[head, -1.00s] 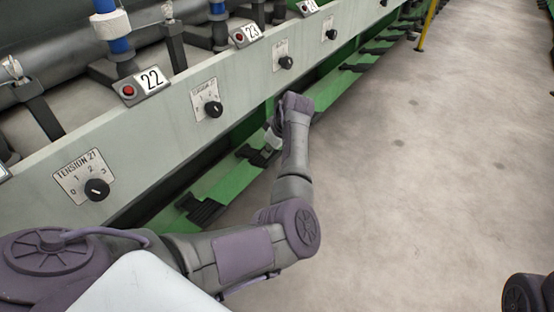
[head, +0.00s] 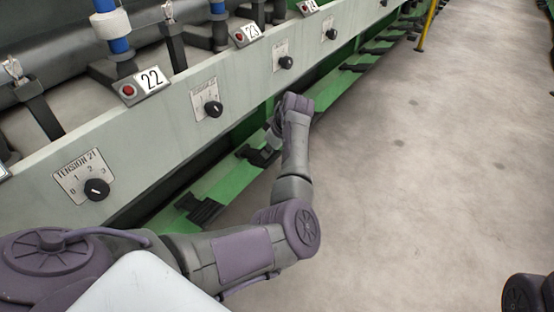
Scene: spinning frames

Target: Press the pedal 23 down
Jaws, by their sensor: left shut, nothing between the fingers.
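Black pedals line the green rail low along the machine. One pedal (head: 203,209) shows at the near end, and another (head: 260,155) lies just below my left gripper. I cannot read a number on either, so I cannot tell which is pedal 23. The label 23 (head: 251,32) stands above the grey panel beside a red button. My left gripper (head: 271,137) is shut and empty, pointing down beside the rail. It is small and partly hidden by my wrist; I cannot tell whether it touches the pedal. My right gripper is out of view.
The grey panel (head: 140,135) carries black tension knobs, one of them (head: 213,109) left of my wrist. Label 22 (head: 152,79) is nearer. A yellow post (head: 428,25) stands farther along.

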